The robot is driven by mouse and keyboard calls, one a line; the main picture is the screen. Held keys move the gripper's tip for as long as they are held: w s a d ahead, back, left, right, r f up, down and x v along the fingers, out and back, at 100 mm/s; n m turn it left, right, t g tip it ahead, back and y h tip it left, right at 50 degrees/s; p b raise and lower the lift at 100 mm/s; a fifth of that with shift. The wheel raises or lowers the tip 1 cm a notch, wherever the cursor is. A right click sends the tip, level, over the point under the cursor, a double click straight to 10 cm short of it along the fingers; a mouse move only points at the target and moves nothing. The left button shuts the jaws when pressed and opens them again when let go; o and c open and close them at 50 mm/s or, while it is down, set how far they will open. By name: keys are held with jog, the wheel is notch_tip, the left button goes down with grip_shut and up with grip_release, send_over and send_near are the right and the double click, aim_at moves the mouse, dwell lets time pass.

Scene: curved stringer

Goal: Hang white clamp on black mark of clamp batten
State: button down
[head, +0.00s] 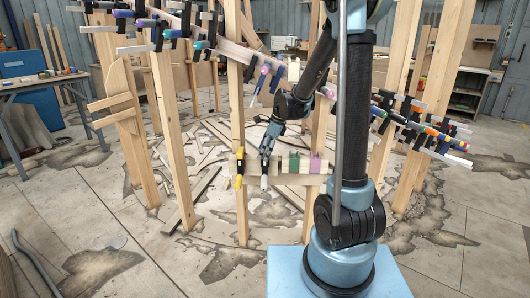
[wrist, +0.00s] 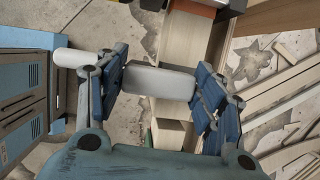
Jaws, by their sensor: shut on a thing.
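My gripper (head: 268,148) is shut on the white clamp (wrist: 158,83). In the wrist view its white body spans between the two blue finger pads of my gripper (wrist: 160,88), and a white rounded end sticks out to the left. In the head view a white tip of the clamp (head: 264,183) shows below my fingers, in front of the wooden clamp batten (head: 281,180). I cannot make out the black mark; my gripper covers part of the batten. Whether the clamp touches the batten is unclear.
Rows of coloured clamps sit on curved strips at upper left (head: 150,25) and right (head: 425,130). Wood offcuts (head: 205,150) litter the floor behind.

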jog(key=shift+c, duration=1.8)
grip_release()
jog(key=v, duration=1.2)
jog(key=s+d+f+n+h, duration=0.1)
jog(key=s+d+n, duration=0.4)
jog(key=s, duration=0.3)
jog(key=s+d+n+h, duration=0.1)
jog(key=s+d+n, duration=0.35)
jog(key=s, duration=0.45)
jog(key=s+d+f+n+h, duration=0.1)
jog(key=s+d+f+n, duration=0.3)
jog(key=s, duration=0.3)
jog(key=s+d+f+n+t+h, duration=0.1)
jog(key=s+d+f+n, duration=0.3)
jog(key=s+f+n, duration=0.1)
jog(key=shift+s+f, duration=0.2)
jog(key=shift+s, duration=0.7)
